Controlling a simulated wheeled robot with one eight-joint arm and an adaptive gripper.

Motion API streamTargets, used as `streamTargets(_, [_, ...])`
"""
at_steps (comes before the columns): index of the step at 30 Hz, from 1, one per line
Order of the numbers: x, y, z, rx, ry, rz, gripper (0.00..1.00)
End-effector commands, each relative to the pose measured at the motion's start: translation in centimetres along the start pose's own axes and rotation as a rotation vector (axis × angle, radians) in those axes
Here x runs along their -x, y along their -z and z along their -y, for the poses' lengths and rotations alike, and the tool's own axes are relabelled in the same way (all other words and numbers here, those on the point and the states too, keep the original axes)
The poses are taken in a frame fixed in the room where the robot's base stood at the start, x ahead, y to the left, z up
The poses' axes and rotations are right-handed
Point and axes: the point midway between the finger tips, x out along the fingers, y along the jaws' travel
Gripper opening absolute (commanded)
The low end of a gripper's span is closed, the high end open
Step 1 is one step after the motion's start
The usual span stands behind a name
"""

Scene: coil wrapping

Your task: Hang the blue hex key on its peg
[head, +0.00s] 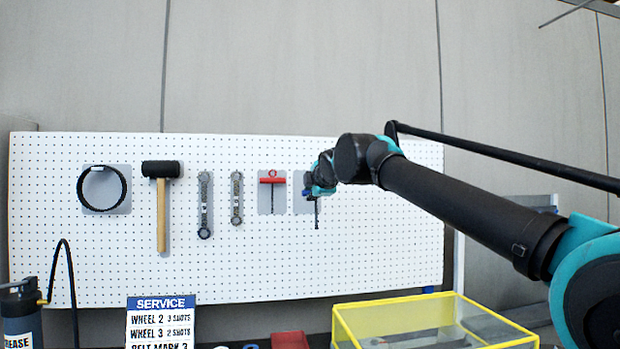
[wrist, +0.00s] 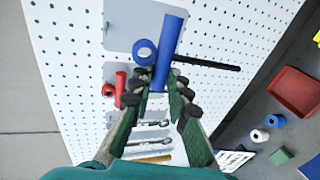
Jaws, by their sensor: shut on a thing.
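The blue hex key is a T-handle with a ring on top and a dark shaft. In the wrist view its blue handle (wrist: 171,40) runs up from between my fingertips, and its dark shaft points right. My gripper (wrist: 159,80) is shut on the handle. In the head view my gripper (head: 319,185) is at the pegboard, in front of a grey backing plate (head: 300,205), with the key's shaft (head: 317,213) hanging below it. The ring (wrist: 145,52) lies over the plate in the wrist view. The peg is hidden, so I cannot tell whether the ring is around it.
A red T-handle hex key (head: 272,180) hangs just left on the white pegboard (head: 380,260). Further left hang two wrenches (head: 204,205), a mallet (head: 161,200) and a black coil (head: 102,189). A yellow-rimmed bin (head: 430,305) and a red tray (wrist: 296,92) are below.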

Motion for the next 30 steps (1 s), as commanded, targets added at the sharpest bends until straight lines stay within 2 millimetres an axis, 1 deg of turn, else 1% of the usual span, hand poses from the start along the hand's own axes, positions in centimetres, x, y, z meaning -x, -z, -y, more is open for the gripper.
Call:
streamTargets(1, [0.5,0.0,-1.0,0.001,-0.021,-0.019,0.00])
streamTargets(3, [1.1,0.1,-2.1,0.007,-0.046,-0.040,0.00])
streamTargets(6, [1.7,0.2,-3.2,0.013,-0.069,-0.057,0.00])
streamTargets(9, [2.0,0.3,-3.7,0.016,-0.081,-0.066,0.00])
streamTargets(17, [1.6,0.3,-4.0,0.017,-0.085,-0.069,0.00])
streamTargets(30, [-0.3,0.2,-4.4,0.018,-0.084,-0.069,0.00])
